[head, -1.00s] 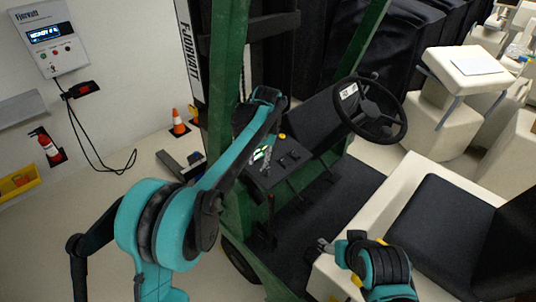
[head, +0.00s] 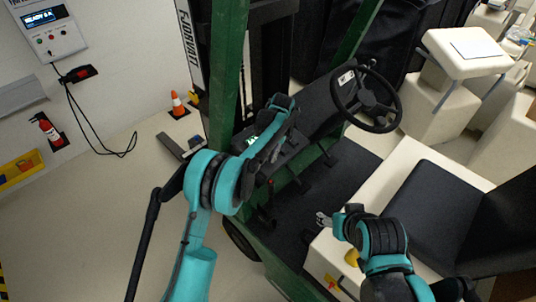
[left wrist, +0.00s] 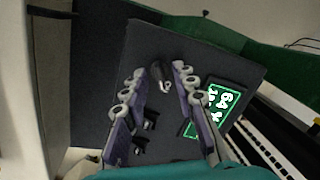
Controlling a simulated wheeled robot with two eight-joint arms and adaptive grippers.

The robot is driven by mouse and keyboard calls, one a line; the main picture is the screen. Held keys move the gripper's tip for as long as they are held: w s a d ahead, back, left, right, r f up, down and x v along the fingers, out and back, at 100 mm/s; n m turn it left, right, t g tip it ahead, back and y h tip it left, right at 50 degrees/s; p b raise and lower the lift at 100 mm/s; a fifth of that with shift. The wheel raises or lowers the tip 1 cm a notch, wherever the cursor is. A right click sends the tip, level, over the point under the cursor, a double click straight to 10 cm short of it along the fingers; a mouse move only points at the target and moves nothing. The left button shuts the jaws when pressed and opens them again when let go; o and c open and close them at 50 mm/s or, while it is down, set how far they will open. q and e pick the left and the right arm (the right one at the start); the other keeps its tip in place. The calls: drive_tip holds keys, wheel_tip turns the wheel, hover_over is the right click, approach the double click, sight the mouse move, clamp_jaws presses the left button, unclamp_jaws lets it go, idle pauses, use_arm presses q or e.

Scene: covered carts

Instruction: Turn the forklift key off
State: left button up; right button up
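The forklift's dark dashboard panel (left wrist: 150,40) fills much of the left wrist view. What looks like the key, a small dark piece with a pale metal loop (left wrist: 165,82), sits on it. My left gripper (left wrist: 160,78) is open, with one finger on each side of the key and visible gaps between. A lit green display (left wrist: 222,103) lies right of the fingers. In the head view my left arm reaches over the dashboard (head: 310,122) and hides the key and the left fingertips. My right gripper (head: 322,219) is beside the seat base, too small to read.
The steering wheel (head: 366,98) stands right of my left arm. The green mast post (head: 226,70) rises behind it. The black seat (head: 440,215) is at the right. A wall box (head: 45,30), orange cone (head: 178,104) and fire extinguisher (head: 47,130) are at the left.

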use_arm(q)
drive_tip(key=shift+f, duration=0.25)
drive_tip(key=shift+a, duration=0.1)
clamp_jaws()
